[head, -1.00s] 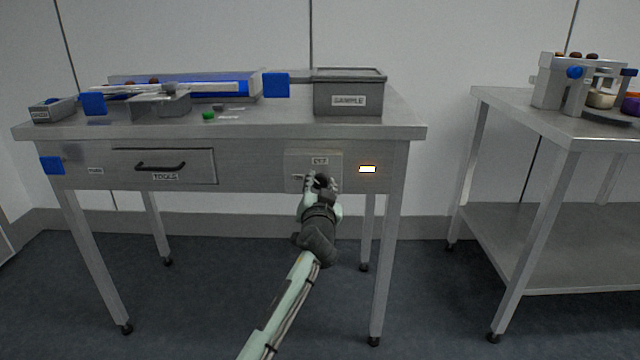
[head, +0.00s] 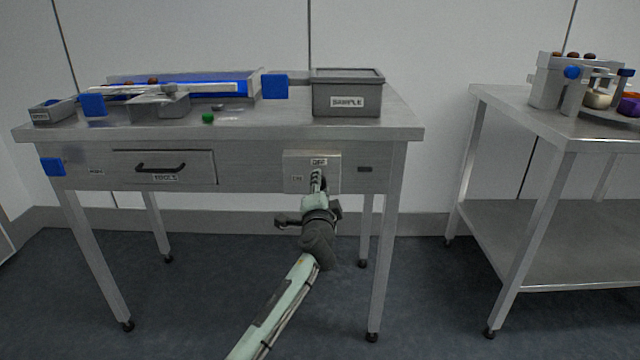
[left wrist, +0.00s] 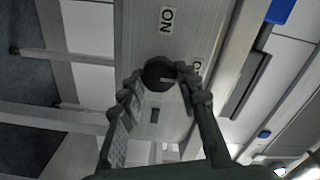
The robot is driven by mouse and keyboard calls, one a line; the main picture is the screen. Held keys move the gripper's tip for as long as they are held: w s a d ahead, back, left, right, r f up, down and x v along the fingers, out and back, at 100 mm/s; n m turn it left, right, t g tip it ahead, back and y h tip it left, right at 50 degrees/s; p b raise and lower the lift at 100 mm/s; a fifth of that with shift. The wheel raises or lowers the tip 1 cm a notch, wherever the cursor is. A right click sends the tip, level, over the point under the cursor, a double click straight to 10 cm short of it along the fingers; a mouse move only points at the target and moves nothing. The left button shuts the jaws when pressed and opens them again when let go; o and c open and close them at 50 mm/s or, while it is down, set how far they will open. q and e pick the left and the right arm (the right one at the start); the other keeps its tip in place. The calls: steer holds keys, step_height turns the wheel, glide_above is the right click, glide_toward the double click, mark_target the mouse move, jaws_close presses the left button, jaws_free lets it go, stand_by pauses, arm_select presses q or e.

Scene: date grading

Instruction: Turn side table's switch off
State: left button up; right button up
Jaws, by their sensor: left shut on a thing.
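The side table (head: 250,132) is a steel table with a switch panel (head: 296,185) on its front. The panel has an OFF label (head: 319,161) at the top and an ON label (head: 297,178) at the left. The round dark switch knob (left wrist: 158,70) shows in the left wrist view, with a short light mark on it. My left gripper (head: 317,180) is at the panel. In the left wrist view its fingers (left wrist: 160,88) are shut on the knob, one on each side. In the head view the gripper hides the knob. The indicator (head: 365,169) right of the panel is dark. My right gripper is not in view.
A TOOLS drawer (head: 190,168) with a black handle is left of the panel. A grey SAMPLE bin (head: 348,84) stands on the table above it. A second steel table (head: 590,138) stands at the right, with floor between the two.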

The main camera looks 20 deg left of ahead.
arm_select(q)
steer(key=shift+m, duration=0.4)
steer(key=o, duration=1.2)
steer(key=shift+c, duration=0.2)
steer(key=v, duration=1.2)
